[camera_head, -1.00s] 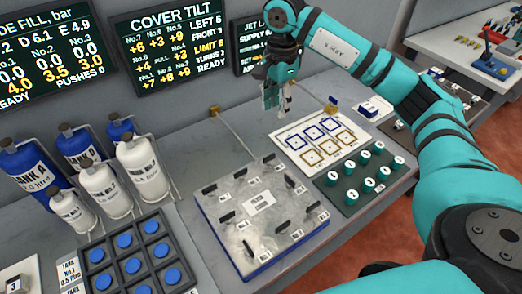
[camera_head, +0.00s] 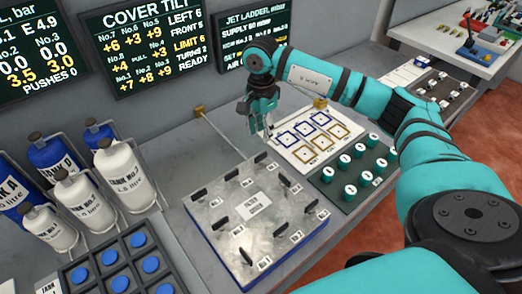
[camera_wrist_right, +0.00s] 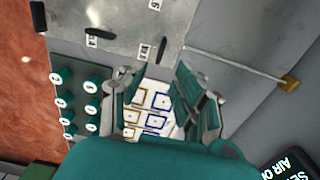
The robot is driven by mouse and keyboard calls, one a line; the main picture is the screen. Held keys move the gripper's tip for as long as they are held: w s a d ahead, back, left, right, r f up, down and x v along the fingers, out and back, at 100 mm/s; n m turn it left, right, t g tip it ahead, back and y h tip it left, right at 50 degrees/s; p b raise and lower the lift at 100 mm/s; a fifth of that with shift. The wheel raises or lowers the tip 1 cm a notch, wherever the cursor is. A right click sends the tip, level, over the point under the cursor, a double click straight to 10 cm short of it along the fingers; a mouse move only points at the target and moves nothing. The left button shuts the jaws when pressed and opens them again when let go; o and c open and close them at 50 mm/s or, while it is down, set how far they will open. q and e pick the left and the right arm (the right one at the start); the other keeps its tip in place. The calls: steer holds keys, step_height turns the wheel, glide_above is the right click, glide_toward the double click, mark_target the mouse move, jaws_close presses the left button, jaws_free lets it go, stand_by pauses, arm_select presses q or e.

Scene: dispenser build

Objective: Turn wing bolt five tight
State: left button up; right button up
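The metal cover plate (camera_head: 236,236) lies flat on the bench with several black wing bolts around it, each beside a small label. The labels are too small to read surely, so I cannot tell which bolt is number five. One wing bolt (camera_head: 260,157) is near the plate's back corner. My right gripper (camera_head: 268,134) hangs above the bench just behind that corner, apart from the bolts. In the right wrist view its fingers (camera_wrist_right: 160,92) are spread and empty, and wing bolts (camera_wrist_right: 126,33) show beyond them. My left gripper is not in view.
A white sheet with blue and tan squares (camera_head: 292,147) and a dark tray of teal knobs (camera_head: 349,203) lie right of the plate. Tanks (camera_head: 125,181) stand left, near a rack of blue buttons (camera_head: 78,273). A thin rod (camera_head: 222,136) lies behind the plate. The COVER TILT screen (camera_head: 152,50) hangs behind.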

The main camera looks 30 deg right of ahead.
mark_target(261, 155)
step_height(261, 155, down, 9)
steer(key=shift+f+p, duration=0.1)
steer(key=shift+p, duration=1.05)
steer(key=shift+w+f, duration=0.15)
steer(key=shift+f, duration=0.3)
steer(key=shift+c, duration=0.2)
jaws_close()
